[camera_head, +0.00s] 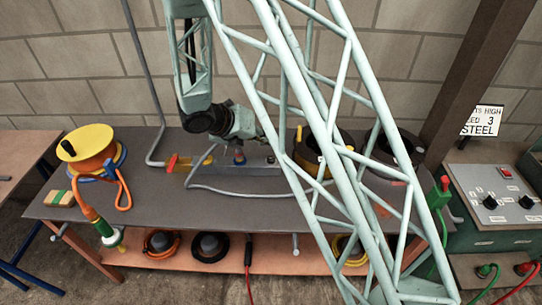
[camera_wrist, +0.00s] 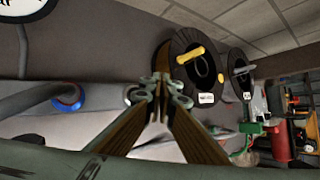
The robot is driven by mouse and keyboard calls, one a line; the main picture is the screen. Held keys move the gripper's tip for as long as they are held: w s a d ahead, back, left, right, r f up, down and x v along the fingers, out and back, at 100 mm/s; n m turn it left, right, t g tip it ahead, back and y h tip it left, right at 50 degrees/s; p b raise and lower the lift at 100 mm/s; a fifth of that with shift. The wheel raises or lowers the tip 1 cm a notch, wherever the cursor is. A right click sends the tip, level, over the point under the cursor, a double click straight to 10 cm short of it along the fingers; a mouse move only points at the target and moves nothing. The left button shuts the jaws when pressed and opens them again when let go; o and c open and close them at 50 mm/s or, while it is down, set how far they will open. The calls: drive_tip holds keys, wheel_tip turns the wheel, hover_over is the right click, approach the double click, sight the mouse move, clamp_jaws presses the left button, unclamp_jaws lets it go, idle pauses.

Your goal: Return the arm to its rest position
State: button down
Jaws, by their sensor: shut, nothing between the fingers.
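My pale green lattice arm (camera_head: 330,120) crosses the front of the head view from top to lower right. Another arm section (camera_head: 193,70) comes down at the upper left to a dark wrist joint (camera_head: 205,118) above the grey bench. In the wrist view my gripper (camera_wrist: 160,92) is shut, its brown fingers meeting with nothing between them. The fingertips cannot be made out in the head view.
The grey bench (camera_head: 150,205) carries a yellow-orange reel (camera_head: 90,150) at left and a black round part with a yellow handle (camera_wrist: 190,52). A control box (camera_head: 495,200) stands at right, near a dark post (camera_head: 470,75). A lower shelf (camera_head: 185,262) holds coiled cables.

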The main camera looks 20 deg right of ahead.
drive_tip(key=shift+r, duration=0.35)
idle(0.4)
drive_tip(key=s+d+r+m+g+y, duration=0.1)
drive_tip(key=s+d+r+m, duration=0.3)
drive_tip(key=s+r+m, duration=0.55)
drive_tip(key=s+d+r+m+g+y, duration=0.1)
drive_tip(key=s+d+r+m, duration=0.4)
drive_tip(key=s+r, duration=0.65)
drive_tip(key=s+a+r+m+y, duration=0.2)
drive_tip(key=s+r+m, duration=0.2)
drive_tip(key=s, duration=0.4)
drive_tip(key=s+a+r+m+t+y, duration=0.1)
drive_tip(key=s+a+r+m+y, duration=0.1)
drive_tip(key=s+m, duration=0.5)
drive_tip(key=s+a+r+m+t+y, duration=0.1)
drive_tip(key=s+a+r+m+y, duration=0.1)
drive_tip(key=s+a+r+m, duration=0.2)
drive_tip(key=shift+s+a+r+m, duration=0.2)
drive_tip(key=shift+s+r+m, duration=1)
drive_tip(key=shift+s, duration=1.2)
